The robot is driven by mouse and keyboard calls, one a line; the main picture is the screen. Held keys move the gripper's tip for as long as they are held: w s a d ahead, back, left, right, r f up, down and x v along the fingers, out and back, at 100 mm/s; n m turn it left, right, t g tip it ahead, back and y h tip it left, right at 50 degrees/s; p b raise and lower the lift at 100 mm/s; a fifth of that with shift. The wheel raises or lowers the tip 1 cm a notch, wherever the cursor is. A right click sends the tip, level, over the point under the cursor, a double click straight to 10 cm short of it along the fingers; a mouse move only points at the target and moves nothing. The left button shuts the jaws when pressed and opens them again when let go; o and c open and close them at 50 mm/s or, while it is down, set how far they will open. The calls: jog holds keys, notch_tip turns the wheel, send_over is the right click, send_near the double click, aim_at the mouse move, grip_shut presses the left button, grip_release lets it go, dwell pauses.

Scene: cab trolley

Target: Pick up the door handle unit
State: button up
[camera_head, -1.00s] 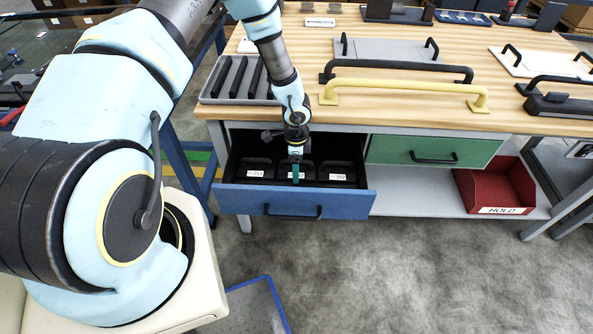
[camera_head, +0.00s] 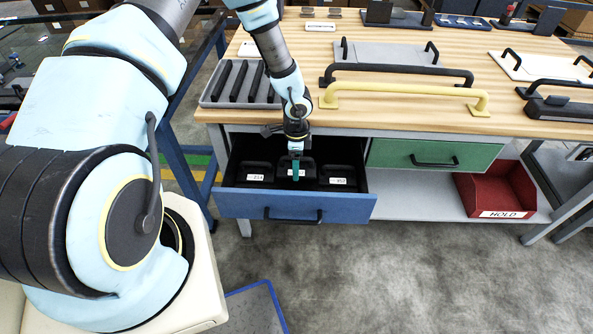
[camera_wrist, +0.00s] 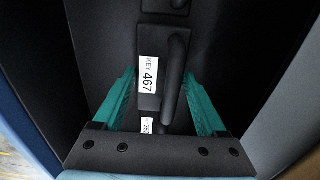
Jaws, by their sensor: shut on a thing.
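My gripper (camera_head: 296,172) is down in the open blue drawer, its teal fingers on either side of the middle black door handle unit (camera_head: 309,168). In the wrist view the fingers (camera_wrist: 160,78) are shut on this unit (camera_wrist: 176,60), which has a dark grip bar and a white label reading KEY 467. In the head view it sits slightly higher than its two neighbours. A left unit (camera_head: 257,168) and a right unit (camera_head: 339,172), both black with white labels, lie in the drawer. Part of the middle unit is hidden by my fingers.
The blue drawer front (camera_head: 240,206) and side walls surround the gripper closely. The wooden bench top (camera_head: 400,120) overhangs behind, with a yellow handle (camera_head: 400,88) and a grey tray (camera_head: 212,95). A shut green drawer (camera_head: 385,152) and a red HOLD bin (camera_head: 485,190) are to the right.

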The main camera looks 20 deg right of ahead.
notch_tip(320, 180, up, 15)
jog(key=b, duration=0.1)
dwell(0.8)
